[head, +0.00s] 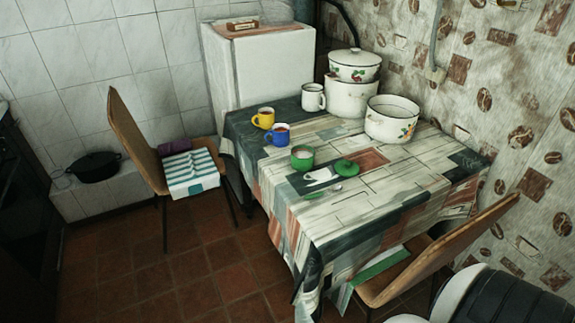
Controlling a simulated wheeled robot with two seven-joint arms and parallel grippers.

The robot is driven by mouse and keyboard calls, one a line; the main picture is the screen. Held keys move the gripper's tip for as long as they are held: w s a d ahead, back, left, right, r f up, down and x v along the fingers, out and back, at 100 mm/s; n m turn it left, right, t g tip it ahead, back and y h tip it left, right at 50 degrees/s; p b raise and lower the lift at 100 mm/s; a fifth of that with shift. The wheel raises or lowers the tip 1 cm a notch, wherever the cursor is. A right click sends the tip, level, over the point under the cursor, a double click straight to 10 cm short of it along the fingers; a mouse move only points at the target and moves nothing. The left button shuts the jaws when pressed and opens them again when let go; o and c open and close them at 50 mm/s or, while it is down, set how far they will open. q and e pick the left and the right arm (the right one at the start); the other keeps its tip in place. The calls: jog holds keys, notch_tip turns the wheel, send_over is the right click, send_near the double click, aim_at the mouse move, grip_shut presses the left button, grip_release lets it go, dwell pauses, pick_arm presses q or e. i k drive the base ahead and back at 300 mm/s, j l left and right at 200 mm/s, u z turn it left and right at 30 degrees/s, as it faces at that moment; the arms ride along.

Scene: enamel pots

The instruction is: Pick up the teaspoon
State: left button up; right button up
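Neither of my grippers can be seen, so no gripper shows near the teaspoon.
Yellow (263,119) and blue (277,136) mugs stand at the table's left; a white mug (313,98) and enamel pots (392,121) stand behind. Chairs stand left (140,140) and front right (440,255). The table's front is clear.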

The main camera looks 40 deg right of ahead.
aim_at(335, 188)
jog(key=i, duration=2.15)
jog(key=i+z, duration=0.3)
jog(key=z, duration=0.15)
jog(key=i+j+z, duration=0.2)
jog(key=z, duration=0.25)
jog(key=i+j+z, duration=0.3)
jog(key=z, duration=0.15)
jog(key=i, duration=0.1)
